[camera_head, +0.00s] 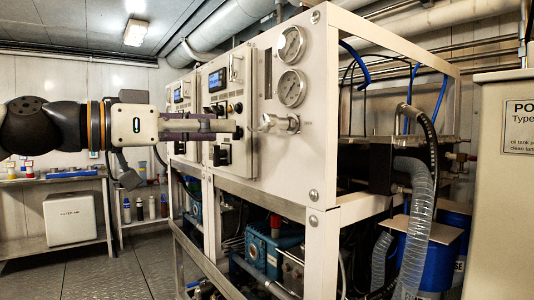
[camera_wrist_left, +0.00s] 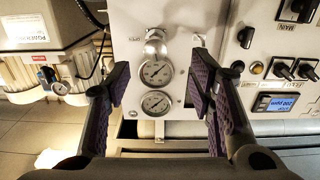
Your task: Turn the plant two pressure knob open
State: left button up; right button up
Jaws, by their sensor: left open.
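A silver pressure knob (camera_head: 280,123) sticks out from the near white panel, below two round gauges (camera_head: 289,88). It also shows in the left wrist view (camera_wrist_left: 155,48), above the gauges (camera_wrist_left: 155,103) there. I cannot read a label that tells which plant it belongs to. My left gripper (camera_head: 236,128) reaches in from the left at about the knob's height. In the wrist view my left gripper (camera_wrist_left: 160,65) is open, with one purple-padded finger on each side of the knob. The head view shows a gap between fingertips and knob. My right gripper is not in view.
Black switches (camera_head: 222,153) and a blue display (camera_head: 217,80) are on the panel left of the knob. A blue pump (camera_head: 268,252) sits below in the open frame. Grey hoses (camera_head: 420,215) hang at the right. A grey cabinet (camera_head: 500,185) stands far right.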

aim_at(265, 123)
pick_arm(q)
jog(key=x, duration=0.7)
jog(key=p+x, duration=0.1)
jog(key=x, duration=0.3)
jog(key=shift+s+d+r, duration=0.15)
jog(key=shift+d+r, duration=0.25)
jog(key=shift+d, duration=0.05)
grip_shut()
